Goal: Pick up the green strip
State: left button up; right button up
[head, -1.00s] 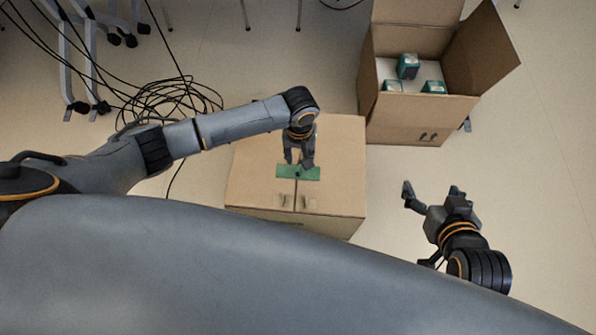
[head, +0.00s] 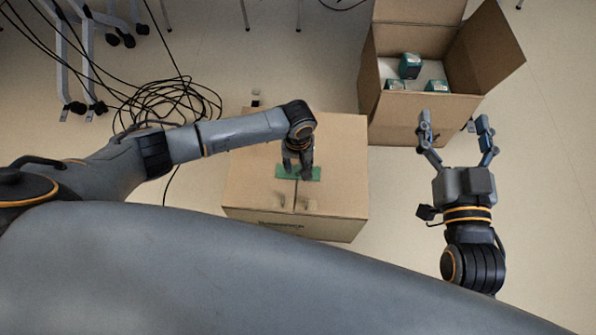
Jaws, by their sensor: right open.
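The green strip (head: 315,174) lies flat on top of a closed cardboard box (head: 340,145), across the seam between its flaps. My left gripper (head: 297,170) points down over the strip, with its fingertips at the strip and covering its middle. Its fingers look spread, with some green showing between them. Whether they touch the strip is hard to tell. My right gripper (head: 457,128) is wide open and empty, to the right of the closed box and in front of the open box.
An open cardboard box (head: 410,112) with a few teal-and-white packages (head: 410,66) stands at the back right. Tangled black cables (head: 165,100) lie on the floor at the left. A small pale object (head: 256,93) shows behind the closed box. Floor at the far right is clear.

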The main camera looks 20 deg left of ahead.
pick_arm(q)
grip_shut()
dwell(0.4)
